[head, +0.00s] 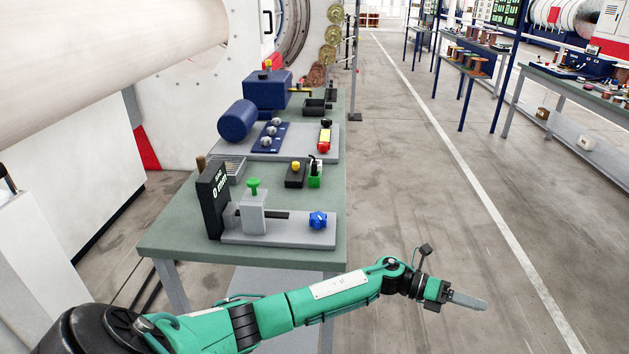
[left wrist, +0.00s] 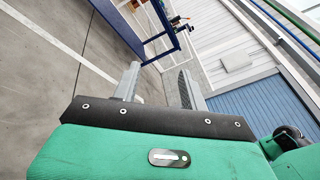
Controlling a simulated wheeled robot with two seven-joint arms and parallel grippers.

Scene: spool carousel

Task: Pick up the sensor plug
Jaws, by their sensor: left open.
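No part on the bench is clearly marked as the sensor plug. A small green block with a black top (head: 315,174) stands on the green bench, beside a black box with a yellow button (head: 295,175). I cannot tell whether either is the plug. My left gripper (head: 468,300) is stretched out over the floor, right of the bench and well apart from these parts. In the left wrist view its two fingers (left wrist: 157,82) are apart with nothing between them. My right gripper is not in view.
The green bench (head: 170,238) carries a grey gauge fixture with a black display (head: 213,200) and blue knob (head: 318,220) near its front edge. A blue motor unit (head: 267,92) stands behind. Open floor lies to the right, with shelving (head: 468,62) beyond.

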